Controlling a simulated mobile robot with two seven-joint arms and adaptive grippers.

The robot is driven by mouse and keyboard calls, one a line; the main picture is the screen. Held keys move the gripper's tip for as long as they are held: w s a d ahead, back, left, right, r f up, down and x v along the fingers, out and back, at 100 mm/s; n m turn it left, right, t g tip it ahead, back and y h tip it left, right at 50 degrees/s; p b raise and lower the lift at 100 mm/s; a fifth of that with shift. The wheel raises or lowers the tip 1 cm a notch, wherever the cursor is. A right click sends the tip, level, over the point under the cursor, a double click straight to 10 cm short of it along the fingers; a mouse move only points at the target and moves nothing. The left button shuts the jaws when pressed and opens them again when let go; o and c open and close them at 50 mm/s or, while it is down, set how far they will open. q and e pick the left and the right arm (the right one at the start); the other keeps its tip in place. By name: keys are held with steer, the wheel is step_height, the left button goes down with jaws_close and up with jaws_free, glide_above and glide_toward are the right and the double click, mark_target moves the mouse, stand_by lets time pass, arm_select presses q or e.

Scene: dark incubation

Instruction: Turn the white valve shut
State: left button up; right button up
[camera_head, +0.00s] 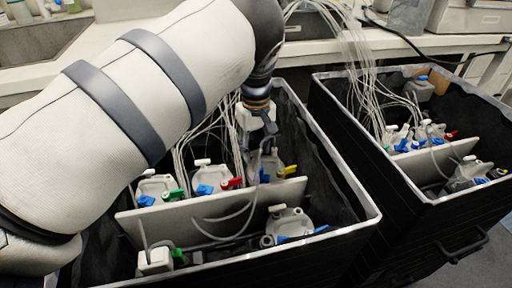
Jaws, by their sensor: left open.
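My left arm crosses the picture from the left. Its left gripper (262,158) points down into the near black bin (366,205), over the bottles behind the white divider (215,207). The gripper is open, but its fingertips are small and hard to separate from the tubing and bottles. White valve-like tops show on several bottles, one on a bottle (290,222) in front of the divider and one on a bottle (207,175) behind it. I cannot tell which is the white valve of the task, or whether the gripper touches anything. My right gripper is out of view.
Blue, red and green valves sit close together on the bottles. Thin clear tubes (362,70) hang over both bins. A second black bin (450,215) with more bottles stands at the right. A white bench (330,48) with a sink (40,42) runs behind.

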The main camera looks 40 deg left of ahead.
mark_target(256, 151)
arm_select(q)
steer(key=c, duration=0.9)
steer(key=shift+r+m+p, duration=0.2)
steer(key=shift+m+p, duration=0.1)
steer(key=shift+m, duration=0.5)
steer(key=shift+f+m, duration=0.2)
steer(key=shift+m, duration=0.4)
steer(key=o, duration=0.9)
step_height(256, 151, up, 12)
